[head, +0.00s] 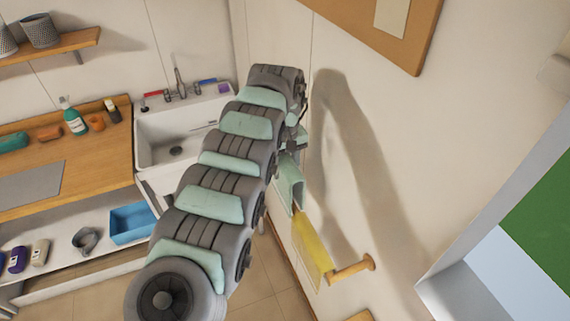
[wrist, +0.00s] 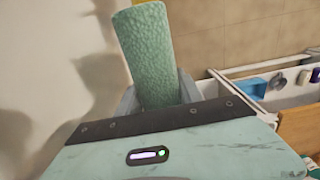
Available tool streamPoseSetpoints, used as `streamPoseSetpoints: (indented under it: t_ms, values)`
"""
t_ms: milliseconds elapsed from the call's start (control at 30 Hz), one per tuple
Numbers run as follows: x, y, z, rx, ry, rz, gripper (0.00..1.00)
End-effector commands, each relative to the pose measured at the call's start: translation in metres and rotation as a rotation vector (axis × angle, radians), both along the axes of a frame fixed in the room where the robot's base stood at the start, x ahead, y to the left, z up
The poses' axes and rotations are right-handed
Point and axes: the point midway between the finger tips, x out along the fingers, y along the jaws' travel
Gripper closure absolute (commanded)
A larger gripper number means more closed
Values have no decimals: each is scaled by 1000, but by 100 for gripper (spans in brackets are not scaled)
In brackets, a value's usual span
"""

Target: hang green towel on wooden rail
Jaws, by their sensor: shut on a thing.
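The green towel (wrist: 147,50) is a textured, rolled-looking strip in the wrist view. It stands out from between the grey fingers of my gripper (wrist: 157,93), which are shut on it. Its lower end is hidden by the gripper body. In the head view my arm covers much of the area around the gripper. A pale green piece (head: 290,180) shows just below the arm's end; I cannot tell whether it is towel or gripper body. The wooden rail (head: 352,270) sticks out from the wall, with a yellow towel (head: 312,248) hanging on it, close to that pale green piece.
A white sink (head: 180,145) and a wooden counter (head: 95,165) with bottles stand at the left. A blue tray (head: 132,223) lies on the shelf below. A wooden board (head: 390,25) is fixed to the wall above the rail. The wall (wrist: 45,60) is close on the wrist view's left.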

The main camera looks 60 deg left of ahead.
Motion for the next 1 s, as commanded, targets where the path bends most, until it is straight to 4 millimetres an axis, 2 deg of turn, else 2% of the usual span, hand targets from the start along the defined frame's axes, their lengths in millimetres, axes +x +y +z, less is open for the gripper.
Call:
streamPoseSetpoints:
  t_ms: [1000]
  values:
    - [0, 0, -104, -1, 0, 0, 100]
